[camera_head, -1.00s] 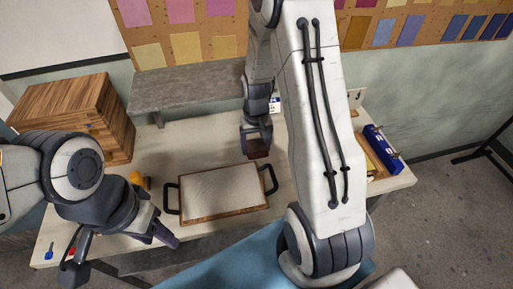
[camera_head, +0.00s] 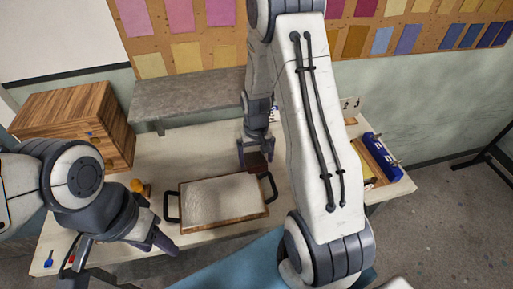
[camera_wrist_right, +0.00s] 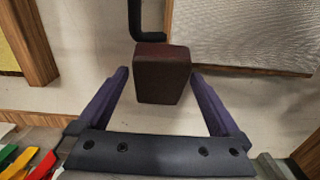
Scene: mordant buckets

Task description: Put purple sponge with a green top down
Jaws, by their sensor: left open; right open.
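A dark maroon-brown block (camera_wrist_right: 163,72) rests on the table beside the tray's black handle; no purple or green shows on it. It also shows in the head view (camera_head: 256,163). My right gripper (camera_wrist_right: 158,76) is open, with one finger on either side of the block's near part and visible gaps to both. In the head view the right gripper (camera_head: 254,147) is just behind the block. My left gripper (camera_head: 168,246) is open and empty over the table's front edge, left of the tray.
A wood-framed tray (camera_head: 222,198) with a pale textured surface and black handles lies mid-table. A wooden drawer box (camera_head: 75,118) and a grey shelf (camera_head: 188,97) stand behind. A small orange object (camera_head: 137,186) is at left. A blue rack (camera_head: 382,157) is at right.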

